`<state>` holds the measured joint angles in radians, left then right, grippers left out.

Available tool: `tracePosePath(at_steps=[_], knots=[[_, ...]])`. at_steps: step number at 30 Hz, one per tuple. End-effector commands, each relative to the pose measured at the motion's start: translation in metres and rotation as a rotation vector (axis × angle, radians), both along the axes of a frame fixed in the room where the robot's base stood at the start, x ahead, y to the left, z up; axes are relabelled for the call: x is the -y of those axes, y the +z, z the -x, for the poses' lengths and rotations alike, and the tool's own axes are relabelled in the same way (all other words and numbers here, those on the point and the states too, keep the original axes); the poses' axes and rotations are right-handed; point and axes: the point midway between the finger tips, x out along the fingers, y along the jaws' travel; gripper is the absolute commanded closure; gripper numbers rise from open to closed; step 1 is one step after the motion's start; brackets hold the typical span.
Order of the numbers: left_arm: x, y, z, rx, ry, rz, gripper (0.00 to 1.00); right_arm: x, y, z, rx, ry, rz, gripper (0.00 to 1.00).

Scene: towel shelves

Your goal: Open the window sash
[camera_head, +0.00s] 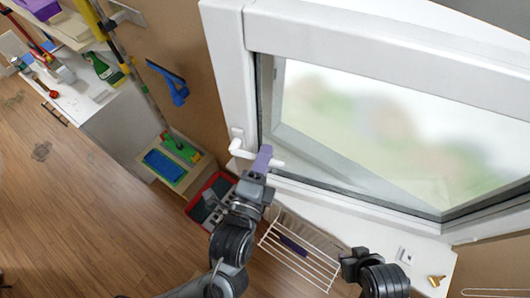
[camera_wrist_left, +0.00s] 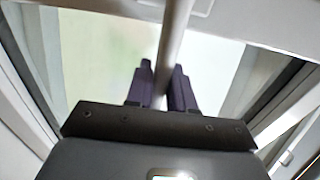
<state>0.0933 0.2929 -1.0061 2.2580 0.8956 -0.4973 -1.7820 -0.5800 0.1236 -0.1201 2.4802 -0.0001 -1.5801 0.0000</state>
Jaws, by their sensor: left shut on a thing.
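The window sash (camera_head: 228,75) is a white frame around a pane with a blurred green view. Its white handle (camera_head: 240,148) is at the lower left of the frame and points sideways to the right. My left gripper (camera_head: 262,160) has purple fingers and is shut on the handle. In the left wrist view the pale handle bar (camera_wrist_left: 175,45) runs between the two dark purple fingers (camera_wrist_left: 165,88). I cannot tell whether the sash stands ajar. My right gripper (camera_head: 352,264) is low, right of the wire rack, away from the window; its fingers do not show clearly.
A white wire rack (camera_head: 300,254) with a purple item is below the sill. A red-edged dark bin (camera_head: 208,200) and a wooden box (camera_head: 178,163) with blue and green items stand left of my left arm. A blue squeegee (camera_head: 172,84) hangs on the brown wall. Open wooden floor lies at left.

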Motion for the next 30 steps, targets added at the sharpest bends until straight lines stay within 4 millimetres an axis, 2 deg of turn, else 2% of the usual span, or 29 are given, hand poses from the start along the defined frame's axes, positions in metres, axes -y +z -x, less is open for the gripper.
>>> tracePosePath(at_steps=[7, 17, 24, 30], knots=[[0.000, 0.001, 0.002, -0.001, 0.001, 0.000, 1.00, -0.001, 0.003, 0.000, 0.000, -0.004, -0.007, 0.67], [-0.002, 0.003, 0.023, -0.004, 0.033, 0.000, 1.00, -0.002, 0.029, 0.000, 0.000, -0.005, -0.008, 0.67], [-0.004, 0.000, 0.039, -0.002, 0.059, 0.000, 1.00, -0.001, 0.032, 0.000, 0.000, -0.004, -0.005, 0.67], [-0.005, 0.000, 0.043, -0.001, 0.068, 0.000, 1.00, 0.000, 0.033, 0.000, 0.000, 0.001, 0.001, 0.67]])
